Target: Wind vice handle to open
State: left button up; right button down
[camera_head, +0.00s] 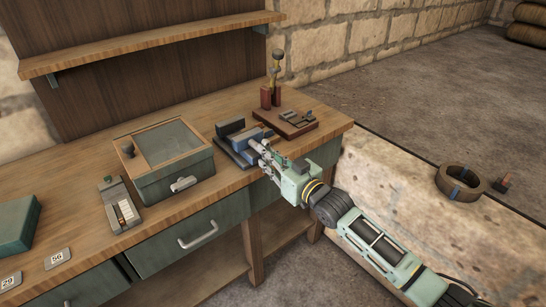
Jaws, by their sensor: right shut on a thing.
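The vice (234,131) is a dark grey and blue block near the front edge of the wooden bench. My right gripper (266,152) comes from the lower right and meets the near right side of the vice. It is shut on the vice handle, which is mostly hidden by the fingers. The jaw gap is too small and partly covered to judge. My left gripper is not in view.
A wooden board with small metal parts (300,121) lies close to the right of the vice. A green box with a glazed lid (172,158) stands to the left. Drawers with handles (198,234) are below. A low stone wall (400,190) stands right of the bench.

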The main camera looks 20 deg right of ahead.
jog(key=c, duration=2)
grip_release()
jog(key=shift+w+r, duration=0.25)
jog(key=shift+r, duration=0.35)
jog(key=o, duration=0.3)
jog(key=shift+w+a+f, duration=0.35)
jog(key=shift+w+f, duration=0.2)
jog(key=shift+w, duration=0.2)
jog(key=shift+s+r, duration=0.1)
jog(key=shift+s, duration=0.2)
jog(key=v, duration=1.2)
jog(key=shift+d, duration=0.15)
